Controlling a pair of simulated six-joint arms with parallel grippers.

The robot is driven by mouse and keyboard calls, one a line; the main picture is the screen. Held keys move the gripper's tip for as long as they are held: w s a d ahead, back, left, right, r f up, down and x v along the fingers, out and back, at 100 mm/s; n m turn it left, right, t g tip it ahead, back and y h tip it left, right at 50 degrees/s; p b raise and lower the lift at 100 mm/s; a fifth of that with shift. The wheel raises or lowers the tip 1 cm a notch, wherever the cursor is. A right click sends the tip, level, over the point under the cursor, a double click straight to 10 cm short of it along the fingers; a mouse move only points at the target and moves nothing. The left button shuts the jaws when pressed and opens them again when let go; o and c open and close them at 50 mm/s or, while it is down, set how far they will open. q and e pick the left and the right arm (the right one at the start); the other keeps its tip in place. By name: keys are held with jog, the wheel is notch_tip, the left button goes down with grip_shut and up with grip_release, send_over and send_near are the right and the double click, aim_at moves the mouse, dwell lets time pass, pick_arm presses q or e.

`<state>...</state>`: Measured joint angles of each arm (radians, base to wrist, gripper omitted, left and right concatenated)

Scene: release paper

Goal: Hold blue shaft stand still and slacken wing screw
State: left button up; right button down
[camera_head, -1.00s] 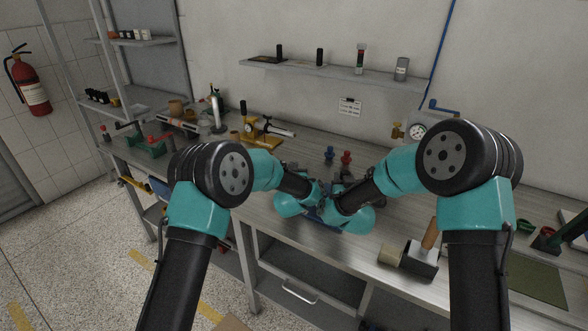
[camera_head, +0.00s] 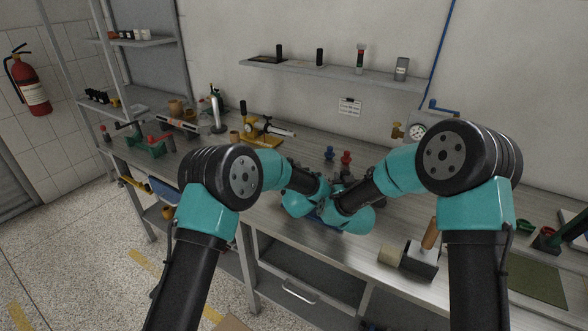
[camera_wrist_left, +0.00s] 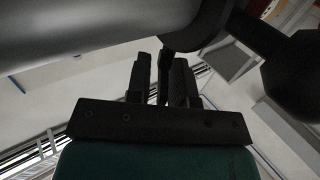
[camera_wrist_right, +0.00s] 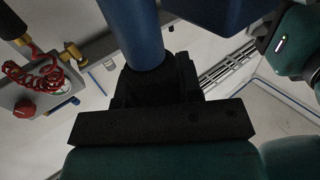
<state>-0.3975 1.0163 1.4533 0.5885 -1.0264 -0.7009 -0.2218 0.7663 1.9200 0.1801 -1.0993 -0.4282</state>
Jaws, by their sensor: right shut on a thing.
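My right gripper (camera_wrist_right: 155,82) is shut on the blue post of the blue shaft stand (camera_wrist_right: 138,35) in the right wrist view. A larger blue part of the stand fills the top there. In the left wrist view, a thick grey shaft (camera_wrist_left: 90,35) crosses the upper left. Beside it is a black hub, likely the wing screw (camera_wrist_left: 195,25), with an arm ending in a rounded knob. My left gripper (camera_wrist_left: 160,75) is open, with a thin dark piece hanging between its fingers; contact cannot be told. In the head view my arms hide most of the stand and both grippers.
On the bench, a small blue piece (camera_head: 329,154) and a red piece (camera_head: 346,158) stand behind my arms. A yellow-based fixture (camera_head: 262,130) is at the back left. A block with a wooden handle (camera_head: 424,255) sits at the front right. A shelf (camera_head: 330,72) hangs above.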

pick_arm(q)
jog(key=shift+o, duration=0.8)
jog(key=shift+r, duration=0.1)
notch_tip(320, 180, up, 10)
jog(key=shift+f, duration=0.15)
